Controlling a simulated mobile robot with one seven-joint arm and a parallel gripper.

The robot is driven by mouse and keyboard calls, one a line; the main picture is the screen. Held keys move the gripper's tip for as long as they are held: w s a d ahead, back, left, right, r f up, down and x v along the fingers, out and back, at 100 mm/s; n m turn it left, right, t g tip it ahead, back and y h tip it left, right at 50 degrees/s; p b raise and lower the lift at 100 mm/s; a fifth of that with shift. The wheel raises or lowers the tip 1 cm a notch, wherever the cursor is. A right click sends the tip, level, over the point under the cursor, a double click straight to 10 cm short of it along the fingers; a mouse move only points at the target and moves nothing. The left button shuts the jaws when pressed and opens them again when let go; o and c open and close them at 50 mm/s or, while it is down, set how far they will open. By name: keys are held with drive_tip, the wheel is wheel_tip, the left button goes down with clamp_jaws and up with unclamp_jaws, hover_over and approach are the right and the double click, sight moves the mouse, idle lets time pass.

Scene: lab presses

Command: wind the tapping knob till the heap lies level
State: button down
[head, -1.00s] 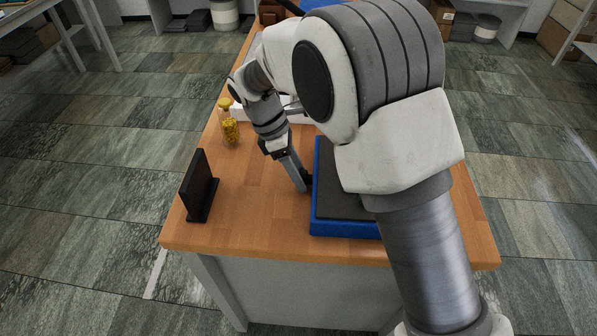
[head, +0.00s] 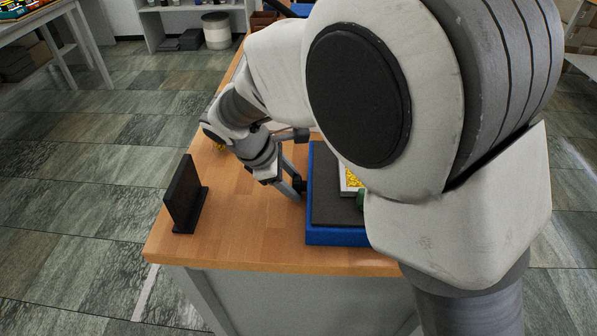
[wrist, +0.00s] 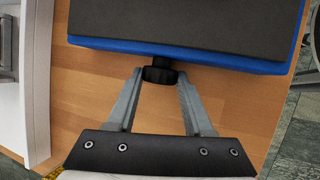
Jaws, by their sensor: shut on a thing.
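The blue press base (head: 335,236) with its dark grey top lies on the wooden bench; it also fills the top of the wrist view (wrist: 225,60). A black tapping knob (wrist: 160,74) sticks out of its side wall. My gripper (wrist: 160,82) is shut on the knob, one fingertip on each side. In the head view my gripper (head: 299,190) reaches the left side of the base. The heap of yellow grains (head: 352,180) shows as a small part in a pale-rimmed tray on the base. My arm hides the rest, so I cannot tell whether it is level.
A black upright plate (head: 184,196) on a foot stands at the bench's left edge. A jar with yellow contents (head: 219,147) is mostly hidden behind my arm. The bench (head: 235,225) is bare between plate and base.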

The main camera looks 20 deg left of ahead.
drive_tip(key=shift+c, duration=1.5)
unclamp_jaws()
drive_tip(key=shift+r, duration=0.1)
drive_tip(key=p+v, duration=0.4)
drive_tip(key=v, duration=1.3)
drive_tip(key=shift+a, duration=0.2)
drive_tip(key=shift+s+r, duration=0.1)
